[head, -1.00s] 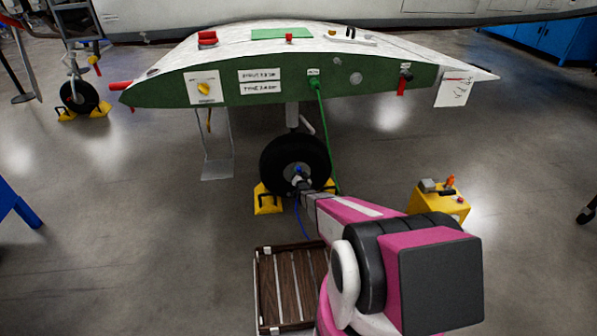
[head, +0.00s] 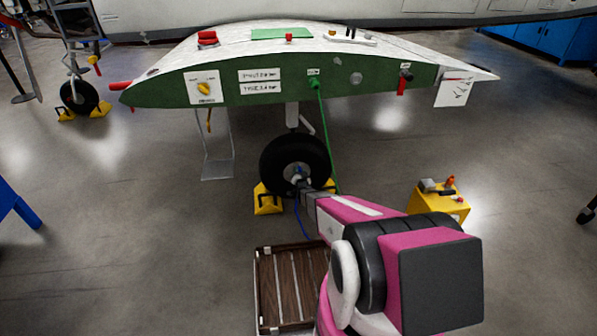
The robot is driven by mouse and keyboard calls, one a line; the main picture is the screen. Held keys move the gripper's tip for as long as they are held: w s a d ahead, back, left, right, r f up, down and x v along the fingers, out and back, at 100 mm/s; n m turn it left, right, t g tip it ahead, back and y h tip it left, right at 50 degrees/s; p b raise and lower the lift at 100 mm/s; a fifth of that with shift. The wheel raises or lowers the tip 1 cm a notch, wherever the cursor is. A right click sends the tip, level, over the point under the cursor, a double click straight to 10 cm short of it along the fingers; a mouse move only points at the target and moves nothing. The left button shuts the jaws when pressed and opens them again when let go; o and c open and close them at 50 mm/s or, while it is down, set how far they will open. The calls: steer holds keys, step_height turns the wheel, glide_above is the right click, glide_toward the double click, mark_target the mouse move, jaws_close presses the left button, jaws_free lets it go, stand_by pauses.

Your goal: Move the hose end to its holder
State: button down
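My gripper (head: 301,182) is small in the head view, in front of the hub of the black wheel (head: 283,155). My pink arm reaches up to it from the lower right. A thin blue hose (head: 300,220) hangs below the gripper and passes out of sight behind my arm. The hose end is at or close to the fingers, at the hub. I cannot tell whether the fingers are shut on it or whether it touches the wheel valve. No holder for the hose end can be made out for certain.
Yellow chocks (head: 268,199) flank the wheel. A green hose (head: 325,135) hangs from the green wing panel (head: 225,85). A brown slatted crate (head: 264,285) stands below, partly behind my arm. A yellow box (head: 437,203) stands at right.

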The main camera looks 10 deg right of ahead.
steer(key=shift+s, duration=0.75)
steer(key=shift+s, duration=1.4)
